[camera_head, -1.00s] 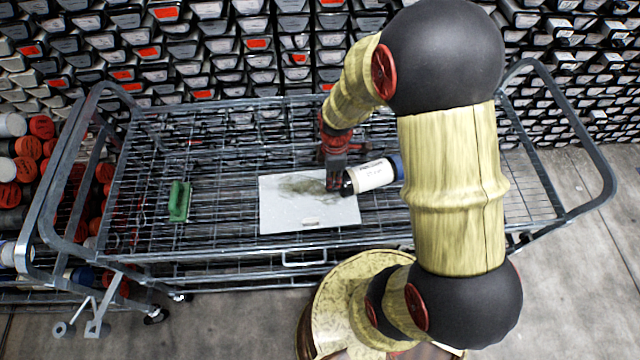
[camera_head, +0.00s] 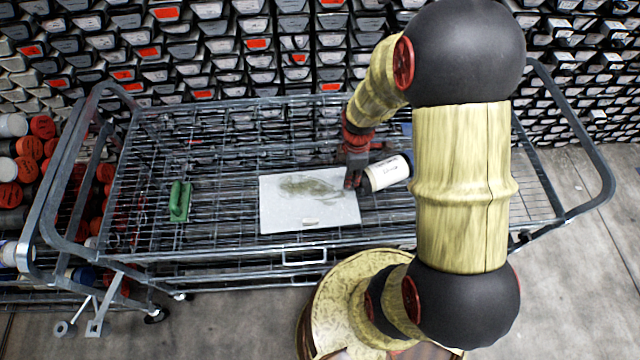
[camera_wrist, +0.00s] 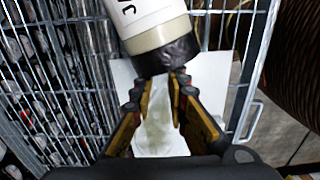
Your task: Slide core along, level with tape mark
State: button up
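The core is a white cylinder (camera_head: 388,172) with printed marks and a dark end, lying on the wire cart at the right edge of a pale board (camera_head: 285,215). In the wrist view the core (camera_wrist: 145,15) crosses the top, its dark end facing my gripper. My gripper (camera_head: 352,183) is low beside the core's left, dark end. I cannot make out a tape mark for certain.
A green-handled tool (camera_head: 180,201) lies on the cart's left part. A small pale piece (camera_head: 311,222) lies on the board. A small blue patch (camera_head: 406,129) shows beside my arm. Raised rails (camera_head: 590,130) bound the cart ends. Racks of core boxes stand behind.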

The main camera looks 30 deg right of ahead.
aim_at(389, 173)
jog(key=shift+s+d+p, duration=0.1)
jog(key=shift+s+d, duration=0.75)
jog(key=shift+d, duration=1.2)
jog(key=shift+s+d+p, duration=0.15)
jog(key=shift+s+d, duration=0.65)
jog(key=shift+d, duration=1.3)
jog(key=shift+s+d+p, duration=0.1)
jog(key=shift+s+d, duration=0.75)
jog(key=shift+d, duration=1.2)
jog(key=shift+a, duration=0.1)
jog(key=shift+w+a, duration=0.35)
jog(key=shift+a, duration=0.5)
notch_tip(389, 173, up, 9)
jog(key=p, duration=0.7)
